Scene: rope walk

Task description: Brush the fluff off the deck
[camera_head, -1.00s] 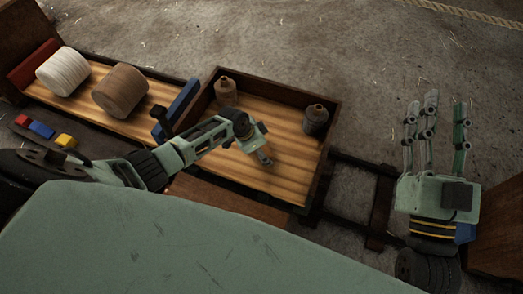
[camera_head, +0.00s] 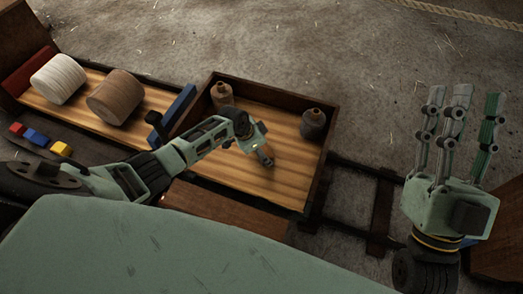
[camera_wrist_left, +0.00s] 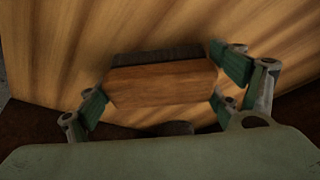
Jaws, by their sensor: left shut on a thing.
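The deck (camera_head: 275,185) is a wood-striped tray bed with dark raised edges, in the middle of the head view. My left gripper (camera_head: 264,155) is low over the middle of the deck. In the left wrist view, my left gripper (camera_wrist_left: 160,92) is shut on a brush (camera_wrist_left: 165,84) with a brown wooden back and a dark strip along its far side. The brush is close over the deck; I cannot tell whether it touches. No fluff can be made out. My right gripper (camera_head: 462,132) is empty, its fingers straight and apart, to the right of the deck.
A white spool (camera_head: 58,78) and a brown spool (camera_head: 115,98) lie on the left section, beyond a blue bar (camera_head: 178,108). Bare floor (camera_head: 330,60) lies behind.

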